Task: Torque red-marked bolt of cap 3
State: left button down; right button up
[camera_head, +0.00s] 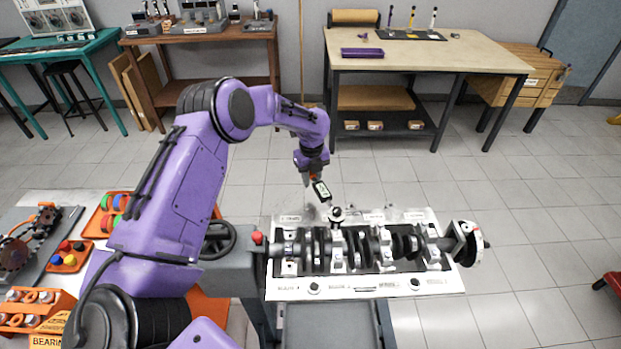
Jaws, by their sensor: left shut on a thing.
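My left gripper (312,177) is shut on a torque wrench (322,191) with a lit green display. The wrench slants down to the right, and its round dark head (337,213) is over the rear end of the second bearing cap (337,246) from the left. I cannot tell whether the head sits on a bolt. A crankshaft (408,246) lies across the white-topped engine block fixture (445,281) under several silver caps, including a third from the left (385,246). The cap numbers and any red bolt mark are too small to make out. My right gripper is out of view.
A red knob (257,238) and a dark handwheel (218,240) are left of the block. Orange trays of parts (68,262) stand at far left. A workbench (450,57) is at the back. The floor right of the block is mostly clear.

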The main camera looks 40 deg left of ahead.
pick_arm(q)
jog(key=shift+w+d+m+b, duration=0.45)
jog(key=shift+w+m+b, duration=0.05)
jog(key=shift+w, duration=0.15)
jog(key=shift+w+d+m+b, duration=0.5)
jog(key=shift+w+d+m, duration=0.05)
jog(key=shift+w+m, duration=0.1)
jog(key=shift+w+d+m, duration=0.25)
jog(key=shift+w+d, duration=0.15)
dwell(1.5)
jog(key=shift+w+d+m+b, duration=0.9)
jog(key=shift+w+d+m, duration=0.25)
jog(key=shift+d, duration=0.2)
dwell(3.4)
